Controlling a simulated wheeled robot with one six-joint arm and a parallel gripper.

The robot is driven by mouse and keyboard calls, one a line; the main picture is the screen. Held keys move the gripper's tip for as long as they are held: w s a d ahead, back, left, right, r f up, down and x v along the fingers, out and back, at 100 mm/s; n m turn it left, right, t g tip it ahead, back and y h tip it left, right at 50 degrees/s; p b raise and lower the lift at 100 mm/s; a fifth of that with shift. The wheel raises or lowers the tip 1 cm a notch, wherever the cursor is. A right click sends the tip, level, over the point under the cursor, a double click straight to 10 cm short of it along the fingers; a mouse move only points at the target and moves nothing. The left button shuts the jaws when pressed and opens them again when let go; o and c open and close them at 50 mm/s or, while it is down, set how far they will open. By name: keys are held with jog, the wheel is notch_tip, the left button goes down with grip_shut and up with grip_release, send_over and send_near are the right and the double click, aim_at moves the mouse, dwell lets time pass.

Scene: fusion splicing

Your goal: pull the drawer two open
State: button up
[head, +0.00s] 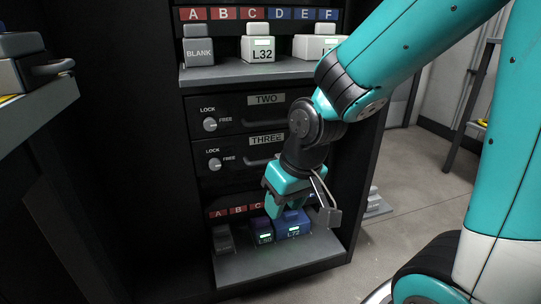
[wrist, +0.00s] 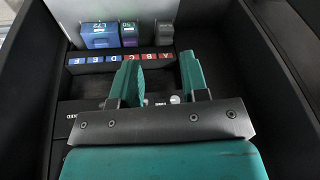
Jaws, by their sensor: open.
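Drawer two (head: 235,112) is a black front labelled TWO, shut flush in the dark cabinet. Its round grey knob (head: 210,124) sits at the left beside LOCK and FREE marks; I cannot tell which it points to. Its handle (head: 262,121) is partly hidden by my arm. My teal gripper (head: 288,208) is lower, in front of the cabinet below drawer three (head: 230,155), pointing down near the bottom shelf. In the wrist view its two fingers (wrist: 160,72) are apart with nothing between them.
The bottom shelf (head: 245,268) sticks out and holds a blue L72 block (head: 292,224), a purple block (head: 261,231) and a dark one. An upper shelf (head: 235,72) with grey blocks overhangs drawer two. Another ledge (head: 45,104) stands at left.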

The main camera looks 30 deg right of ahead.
notch_tip(320, 180, down, 6)
jog(key=w+d+m+b, duration=0.2)
jog(key=b, duration=0.2)
jog(key=m+t+b, duration=0.1)
jog(key=m+t, duration=1.2)
jog(key=m, duration=0.2)
send_near(273, 122)
jog(key=s, duration=0.6)
jog(key=shift+m+y, duration=0.3)
jog(key=p+x, duration=0.2)
jog(key=x, duration=0.3)
jog(key=p+x, duration=0.3)
jog(key=x, duration=0.3)
jog(key=d+p+x, duration=0.1)
jog(key=p+x, duration=0.1)
jog(key=x, duration=0.3)
jog(key=shift+w+r, duration=0.25)
jog(key=shift+w, duration=0.3)
grip_shut()
